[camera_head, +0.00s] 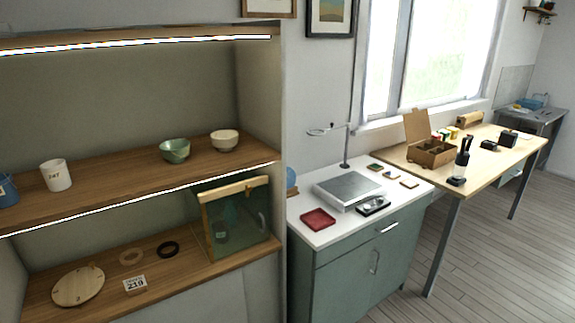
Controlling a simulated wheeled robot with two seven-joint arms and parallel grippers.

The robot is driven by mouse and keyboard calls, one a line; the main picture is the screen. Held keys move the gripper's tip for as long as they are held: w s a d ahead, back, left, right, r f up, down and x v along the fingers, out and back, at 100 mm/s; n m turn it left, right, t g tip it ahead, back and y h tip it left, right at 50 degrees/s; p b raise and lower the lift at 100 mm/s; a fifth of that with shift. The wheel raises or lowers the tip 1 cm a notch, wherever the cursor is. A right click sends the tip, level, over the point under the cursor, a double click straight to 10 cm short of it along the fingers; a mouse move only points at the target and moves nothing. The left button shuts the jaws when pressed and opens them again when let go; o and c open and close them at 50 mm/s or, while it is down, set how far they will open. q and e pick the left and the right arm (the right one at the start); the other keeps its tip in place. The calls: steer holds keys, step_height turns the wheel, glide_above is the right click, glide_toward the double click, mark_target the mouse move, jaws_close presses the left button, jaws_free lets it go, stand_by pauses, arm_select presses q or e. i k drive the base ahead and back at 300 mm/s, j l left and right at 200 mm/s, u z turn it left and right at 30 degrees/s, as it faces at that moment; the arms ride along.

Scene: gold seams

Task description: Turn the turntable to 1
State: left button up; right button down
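A round pale wooden disc (78,286) lies on the lower shelf at the far left and looks like the turntable. A few small marks or pegs show near its rim, but they are too small to read, so I cannot tell which number it is set to. A square grey metal-topped block (348,189) stands on the white counter; no dial or number shows on it. Neither of my grippers is in view.
Right of the disc are a card reading 219 (135,284), a tan ring (131,257), a black ring (168,248) and a glass-fronted case (235,222). The upper shelf (115,189) holds a white cup (56,175) and bowls. A red tray (318,219) sits on the counter.

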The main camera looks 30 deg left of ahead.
mark_target(78, 286)
steer(key=u, duration=2.5)
